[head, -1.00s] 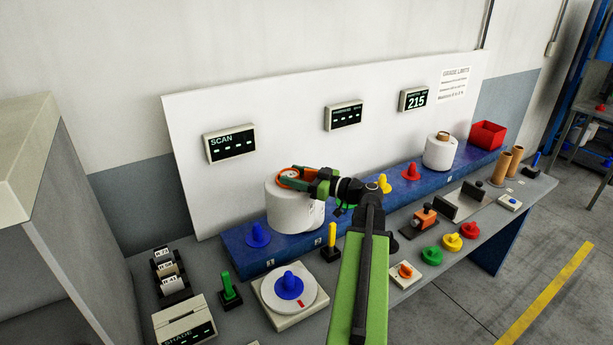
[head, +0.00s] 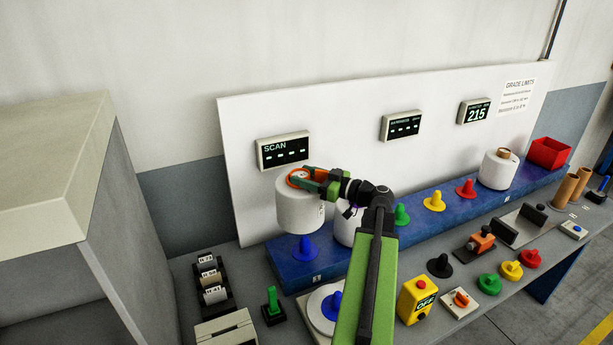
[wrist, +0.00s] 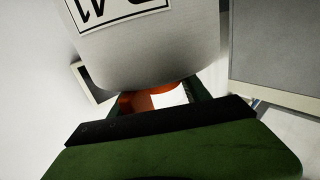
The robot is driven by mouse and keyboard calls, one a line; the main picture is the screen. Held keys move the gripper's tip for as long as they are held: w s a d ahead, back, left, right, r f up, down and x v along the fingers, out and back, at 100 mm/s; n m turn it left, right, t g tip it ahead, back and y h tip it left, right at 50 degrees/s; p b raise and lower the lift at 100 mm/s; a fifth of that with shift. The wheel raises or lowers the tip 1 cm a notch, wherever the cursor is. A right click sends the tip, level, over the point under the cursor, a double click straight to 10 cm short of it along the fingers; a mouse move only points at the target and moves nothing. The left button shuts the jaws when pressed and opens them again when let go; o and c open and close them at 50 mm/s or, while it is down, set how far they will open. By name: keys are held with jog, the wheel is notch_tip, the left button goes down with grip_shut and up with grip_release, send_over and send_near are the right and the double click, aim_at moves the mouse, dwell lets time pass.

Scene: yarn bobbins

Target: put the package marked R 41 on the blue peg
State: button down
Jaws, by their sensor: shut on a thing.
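A white package (head: 300,207) with an orange core hangs in my gripper (head: 309,181) in the head view. The gripper is shut on its core at the top. The package is upright, directly above or close to the blue peg (head: 305,249) at the left end of the blue shelf; I cannot tell whether they touch. In the wrist view the package (wrist: 150,60) shows part of an inverted label, with "41" readable and the rest cut off. Another blue peg (head: 333,302) stands on a white disc, partly behind my arm.
Another white package (head: 344,228) stands on the shelf just right of the held one. Green (head: 401,214), yellow (head: 434,201) and red (head: 466,188) pegs follow along the shelf. A scan display (head: 283,151) is on the board behind. A grey cabinet (head: 90,200) stands at left.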

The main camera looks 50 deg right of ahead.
aim_at(310, 193)
jog(key=f+b, duration=0.1)
jog(key=s+f+b, duration=0.1)
jog(key=f+b, duration=0.1)
jog(key=shift+s+d, duration=0.15)
jog(key=shift+d, duration=0.1)
jog(key=shift+s, duration=0.1)
jog(key=shift+r, duration=0.15)
notch_tip(310, 193, down, 3)
jog(key=b, duration=0.3)
